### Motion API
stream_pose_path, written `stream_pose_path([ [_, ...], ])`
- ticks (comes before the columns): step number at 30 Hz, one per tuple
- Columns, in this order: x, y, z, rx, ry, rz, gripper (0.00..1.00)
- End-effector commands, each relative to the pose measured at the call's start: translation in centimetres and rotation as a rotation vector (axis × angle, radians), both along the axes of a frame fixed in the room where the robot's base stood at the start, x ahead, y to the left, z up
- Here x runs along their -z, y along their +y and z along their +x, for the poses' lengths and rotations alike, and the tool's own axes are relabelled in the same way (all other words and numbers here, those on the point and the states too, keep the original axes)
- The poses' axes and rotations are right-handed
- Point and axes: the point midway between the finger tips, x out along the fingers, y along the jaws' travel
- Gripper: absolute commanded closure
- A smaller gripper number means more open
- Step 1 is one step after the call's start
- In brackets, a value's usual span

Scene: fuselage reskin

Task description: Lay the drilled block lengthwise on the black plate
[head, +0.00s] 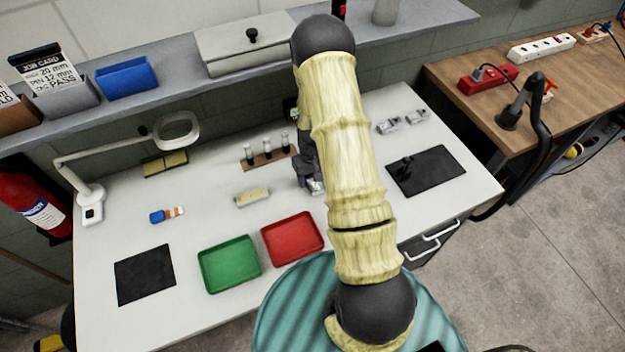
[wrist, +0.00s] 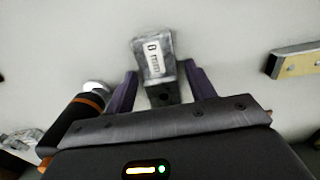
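My gripper (wrist: 160,68) has its two dark fingers on either side of a grey metal block with a white label reading about "8 mm". This drilled block (wrist: 153,55) has a dark near end with a round hole, and it looks held above the table. In the head view the drilled block (head: 317,187) shows just below the gripper, partly behind my arm. A bare black plate (head: 145,274) lies flat at the table's front left. A second black plate (head: 440,174) at the right carries a small black item near its back left corner.
A green tray (head: 229,291) and a red tray (head: 318,247) stand at the front. A beige block (head: 252,197) lies left of the gripper. A rack of vials (head: 268,158) stands behind. Two grey blocks (head: 388,127) sit back right. A magnifier lamp (head: 90,213) stands left.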

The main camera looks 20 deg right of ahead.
Motion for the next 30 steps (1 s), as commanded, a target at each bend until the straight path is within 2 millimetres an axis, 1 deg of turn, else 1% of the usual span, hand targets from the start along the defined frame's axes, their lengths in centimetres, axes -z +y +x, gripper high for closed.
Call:
stream_pose_path([
  [1,0.0,0.0,0.0,0.000,0.000,0.000,0.56],
  [5,0.0,0.0,0.0,0.000,0.000,0.000,0.81],
  [6,0.0,0.0,0.0,0.000,0.000,0.000,0.89],
  [8,0.0,0.0,0.0,0.000,0.000,0.000,1.00],
  [16,-0.2,0.0,0.0,0.000,-0.001,0.000,1.00],
  [20,-0.8,0.0,0.1,0.000,-0.002,0.000,1.00],
  [25,-2.8,0.0,0.1,0.000,-0.005,-0.001,1.00],
  [30,-5.7,0.0,0.1,0.000,-0.006,-0.001,1.00],
])
